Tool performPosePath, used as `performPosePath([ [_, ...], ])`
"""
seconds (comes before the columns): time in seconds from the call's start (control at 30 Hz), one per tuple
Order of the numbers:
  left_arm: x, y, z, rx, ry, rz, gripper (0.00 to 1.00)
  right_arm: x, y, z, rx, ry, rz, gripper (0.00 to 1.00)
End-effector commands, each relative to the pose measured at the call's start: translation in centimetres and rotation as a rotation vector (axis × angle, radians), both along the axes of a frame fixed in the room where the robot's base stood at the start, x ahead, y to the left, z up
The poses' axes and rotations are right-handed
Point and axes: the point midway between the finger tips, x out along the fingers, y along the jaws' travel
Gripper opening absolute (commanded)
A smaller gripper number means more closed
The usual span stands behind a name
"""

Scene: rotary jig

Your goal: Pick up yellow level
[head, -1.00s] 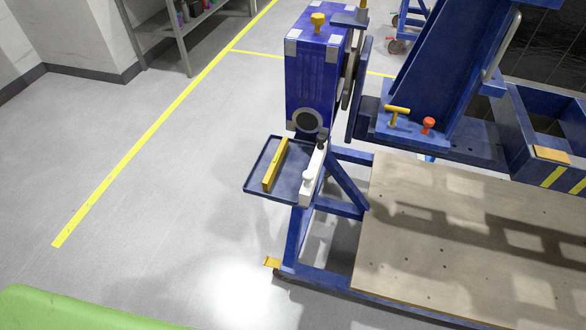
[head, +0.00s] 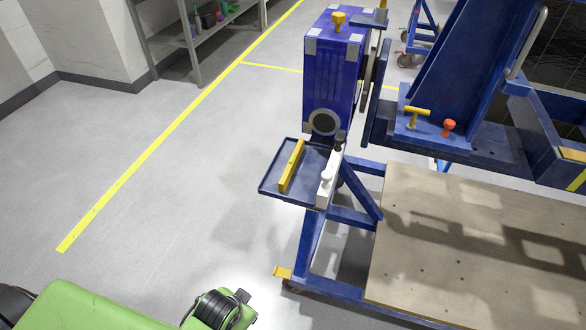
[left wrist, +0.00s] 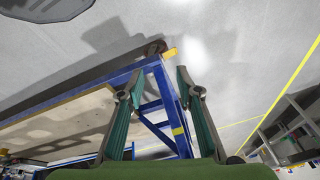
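The yellow level (head: 292,166) is a slim yellow bar lying on the small blue tray (head: 270,186) at the left end of the blue jig. A white and black tool (head: 328,180) lies beside it on the tray's right side. In the head view my green left arm comes in at the bottom left, and its gripper is out of frame. In the left wrist view my left gripper (left wrist: 155,90) is open, with its two fingers wide apart and nothing between them. The jig's blue frame (left wrist: 158,110) shows beyond the fingers. My right gripper is not in view.
The blue gearbox housing (head: 332,75) stands just behind the tray. A yellow T-handle (head: 417,112) and a red knob (head: 449,126) sit on the jig to the right. A wooden platform (head: 470,235) extends right. The floor left of the tray is clear.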

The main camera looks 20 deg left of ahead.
Motion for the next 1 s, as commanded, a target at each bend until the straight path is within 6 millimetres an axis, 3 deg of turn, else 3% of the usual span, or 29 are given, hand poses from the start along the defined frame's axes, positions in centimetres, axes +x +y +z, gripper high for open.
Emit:
performPosePath([
  [0.1,4.4,1.9,5.3,0.191,-0.137,-0.238,0.32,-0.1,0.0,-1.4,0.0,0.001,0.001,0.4],
  [0.3,11.8,4.2,11.5,0.658,-0.31,-0.723,0.32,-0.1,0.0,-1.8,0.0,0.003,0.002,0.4],
  [0.53,19.6,3.5,17.6,1.369,-0.382,-1.327,0.32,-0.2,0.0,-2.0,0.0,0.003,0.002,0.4],
  [0.7,22.8,1.3,20.0,1.855,-0.327,-1.671,0.32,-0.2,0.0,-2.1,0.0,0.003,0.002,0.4],
  [0.8,23.6,0.3,20.5,2.041,-0.285,-1.789,0.32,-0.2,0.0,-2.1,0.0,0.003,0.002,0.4],
  [1.0,24.8,-0.4,20.7,2.172,-0.246,-1.864,0.32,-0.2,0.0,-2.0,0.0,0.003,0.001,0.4],
])
